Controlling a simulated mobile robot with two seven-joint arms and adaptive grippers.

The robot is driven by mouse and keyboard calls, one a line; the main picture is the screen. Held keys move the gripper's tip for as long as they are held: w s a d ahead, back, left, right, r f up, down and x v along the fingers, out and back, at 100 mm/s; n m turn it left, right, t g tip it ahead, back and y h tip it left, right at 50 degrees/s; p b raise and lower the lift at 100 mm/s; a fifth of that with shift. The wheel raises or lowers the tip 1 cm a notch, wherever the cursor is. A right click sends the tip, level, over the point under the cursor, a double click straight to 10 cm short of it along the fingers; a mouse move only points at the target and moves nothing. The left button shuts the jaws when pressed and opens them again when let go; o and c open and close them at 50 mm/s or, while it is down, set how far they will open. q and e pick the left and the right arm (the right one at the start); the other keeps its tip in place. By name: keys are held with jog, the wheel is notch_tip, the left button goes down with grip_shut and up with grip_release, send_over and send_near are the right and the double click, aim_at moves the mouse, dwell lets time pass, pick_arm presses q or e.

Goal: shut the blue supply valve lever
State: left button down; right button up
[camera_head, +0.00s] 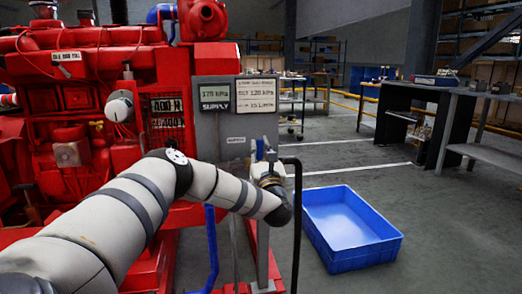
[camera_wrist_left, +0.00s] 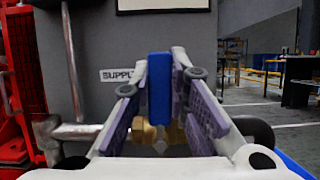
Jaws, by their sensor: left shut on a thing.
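The blue supply valve lever (camera_wrist_left: 159,88) stands upright in the middle of the left wrist view, in front of a grey panel (camera_wrist_left: 185,60). Brass valve parts (camera_wrist_left: 172,134) show below it. My left gripper (camera_wrist_left: 160,98) has its two purple-padded fingers on either side of the lever and is shut on it. In the head view my left gripper (camera_head: 268,168) is at the panel's lower right, partly hidden by its own wrist. A label beginning "SUPPL" (camera_wrist_left: 117,75) is left of the lever. My right gripper is in neither view.
The red engine (camera_head: 90,90) fills the left. A black hose (camera_head: 297,215) arches just right of my left gripper. A blue crate (camera_head: 350,258) sits on the floor to the right. A dark bench (camera_head: 425,95) stands farther back, with open floor before it.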

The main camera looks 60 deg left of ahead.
pick_arm(q)
jog(key=shift+f, duration=0.1)
jog(key=c, duration=1.5)
grip_release()
jog(key=shift+d, duration=0.1)
jog(key=v, duration=1.2)
